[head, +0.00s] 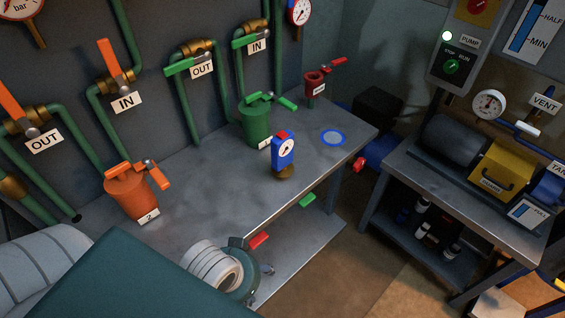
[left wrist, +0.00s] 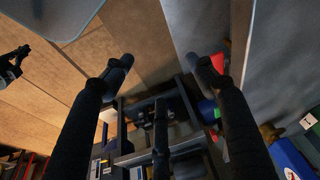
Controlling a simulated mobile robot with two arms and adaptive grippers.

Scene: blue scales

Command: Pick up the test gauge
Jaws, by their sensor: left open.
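The test gauge (head: 284,152) stands upright on the grey bench, with a blue body, white dial, red top and brass foot. A blue body with a brass end at the lower right of the left wrist view (left wrist: 292,158) looks like the same gauge, partly cut off. My left gripper (head: 266,269) is at the bench's front edge, nearer than the gauge and apart from it. In the left wrist view its dark fingers (left wrist: 162,72) are spread and empty. A dark claw-like shape at that view's left edge may be my right gripper (left wrist: 14,62).
A second table (head: 470,200) stands to the right.

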